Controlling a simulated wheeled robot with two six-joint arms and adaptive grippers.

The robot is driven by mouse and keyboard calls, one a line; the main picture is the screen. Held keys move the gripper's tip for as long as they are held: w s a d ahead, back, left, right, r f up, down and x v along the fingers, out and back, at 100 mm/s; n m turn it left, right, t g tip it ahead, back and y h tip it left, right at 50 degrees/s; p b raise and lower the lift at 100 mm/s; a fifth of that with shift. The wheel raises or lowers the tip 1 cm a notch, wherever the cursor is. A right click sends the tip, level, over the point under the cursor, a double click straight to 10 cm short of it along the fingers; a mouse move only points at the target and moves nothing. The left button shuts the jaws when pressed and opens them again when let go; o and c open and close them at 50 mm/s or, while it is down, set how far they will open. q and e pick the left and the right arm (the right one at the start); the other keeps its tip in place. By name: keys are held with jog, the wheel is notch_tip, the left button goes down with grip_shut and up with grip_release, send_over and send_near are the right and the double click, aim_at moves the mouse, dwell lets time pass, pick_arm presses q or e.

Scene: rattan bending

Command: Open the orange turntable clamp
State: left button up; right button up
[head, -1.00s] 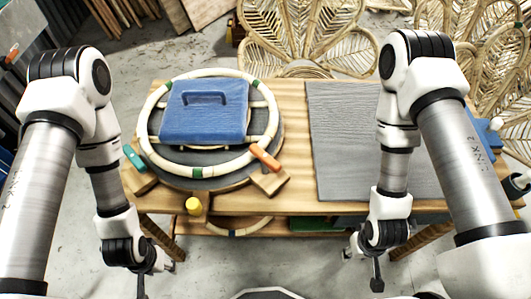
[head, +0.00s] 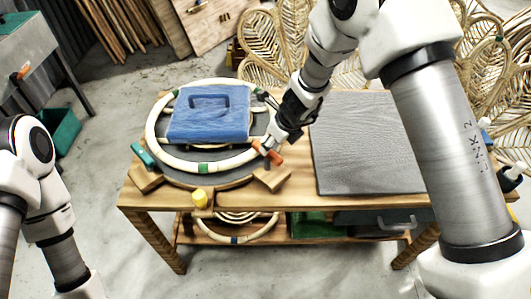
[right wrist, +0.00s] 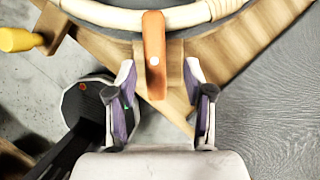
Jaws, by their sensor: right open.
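The orange clamp (head: 270,151) sits at the right front edge of the round turntable (head: 235,176), on a wooden block, against the pale rattan ring (head: 181,163). In the right wrist view the orange clamp lever (right wrist: 154,55) points toward me, with its end between my fingers. My right gripper (head: 264,148) is at the clamp in the head view. In the right wrist view my right gripper (right wrist: 165,95) is open, one finger on each side of the lever, with gaps visible. My left arm shows at the lower left of the head view; its gripper is out of the picture.
A blue padded block with a handle (head: 207,116) lies on the turntable. A teal clamp (head: 143,155) and a yellow knob (head: 199,197) are at its left and front. A grey mat (head: 365,145) covers the table's right side. Rattan chairs stand behind.

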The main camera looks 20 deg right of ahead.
aim_at(267, 159)
jog(key=f, duration=0.1)
jog(key=a, duration=0.1)
jog(key=f, duration=0.1)
jog(key=shift+w+a+f, duration=0.2)
jog(key=shift+a+f, duration=0.05)
jog(key=shift+f, duration=0.05)
jog(key=shift+w+d+f, duration=0.15)
jog(key=shift+d+f, duration=0.05)
jog(key=shift+c, duration=1.1)
grip_shut()
pick_arm(q)
jog(key=shift+s+a+f, duration=0.2)
jog(key=shift+s+f, duration=0.05)
